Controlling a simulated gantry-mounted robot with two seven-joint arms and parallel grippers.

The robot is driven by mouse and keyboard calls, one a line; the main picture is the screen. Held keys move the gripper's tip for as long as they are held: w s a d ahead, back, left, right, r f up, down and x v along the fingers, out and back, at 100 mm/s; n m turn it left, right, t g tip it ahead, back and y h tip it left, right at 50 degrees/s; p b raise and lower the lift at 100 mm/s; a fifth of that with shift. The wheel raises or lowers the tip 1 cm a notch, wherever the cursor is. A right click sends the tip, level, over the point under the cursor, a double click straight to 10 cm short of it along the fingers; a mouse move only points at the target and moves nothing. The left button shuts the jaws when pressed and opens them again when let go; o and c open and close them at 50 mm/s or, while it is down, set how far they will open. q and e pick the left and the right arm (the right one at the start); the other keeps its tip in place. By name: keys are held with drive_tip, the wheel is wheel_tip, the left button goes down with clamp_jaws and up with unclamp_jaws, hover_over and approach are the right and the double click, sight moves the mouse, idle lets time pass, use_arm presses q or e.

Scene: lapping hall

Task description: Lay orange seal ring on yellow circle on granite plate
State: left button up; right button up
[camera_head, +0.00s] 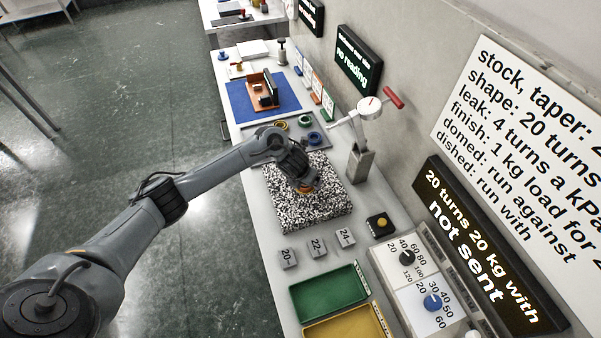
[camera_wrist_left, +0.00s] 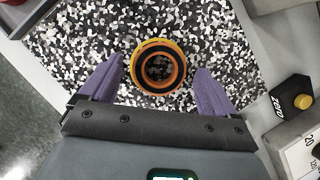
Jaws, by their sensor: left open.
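The orange seal ring (camera_wrist_left: 145,83) lies on the speckled granite plate (camera_wrist_left: 215,45), within or on the yellow circle (camera_wrist_left: 160,41), of which a yellow band shows along the far edge. The ring sits slightly toward my gripper from the circle's middle. My left gripper (camera_wrist_left: 158,88) is open, its purple fingers on either side of the ring and apart from it. In the head view my left gripper (camera_head: 303,184) is over the granite plate (camera_head: 325,213) and hides most of the ring. My right gripper is not in view.
Behind the plate is a tray with several coloured rings (camera_head: 314,138). A post with a dial and red handle (camera_head: 370,107) stands to the right. Blocks marked 20, 22 and 24 (camera_head: 317,247), a green tray (camera_head: 330,293) and a yellow tray (camera_head: 345,325) are in front.

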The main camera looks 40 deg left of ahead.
use_arm(q)
drive_tip(key=a+p+v, duration=0.1)
drive_tip(key=p+v, duration=0.2)
drive_tip(key=v, duration=0.7)
drive_tip(key=s+d+f+n+t+h, duration=0.15)
drive_tip(key=s+d+n, duration=0.3)
drive_tip(key=d, duration=0.55)
drive_tip(key=s+d+f+n+t+h, duration=0.1)
drive_tip(key=s+d+f+n, duration=0.15)
drive_tip(key=d+n, duration=0.55)
drive_tip(key=s+a+r+n+g+y, duration=0.1)
drive_tip(key=s+a+n+g, duration=0.2)
drive_tip(key=s+n, duration=1.5)
drive_tip(key=shift+s+a+r+p, duration=0.2)
drive_tip(key=shift+s+p, duration=0.25)
drive_tip(key=shift+s, duration=0.65)
drive_tip(key=shift+r+n, duration=0.1)
drive_tip(key=shift+n, duration=0.15)
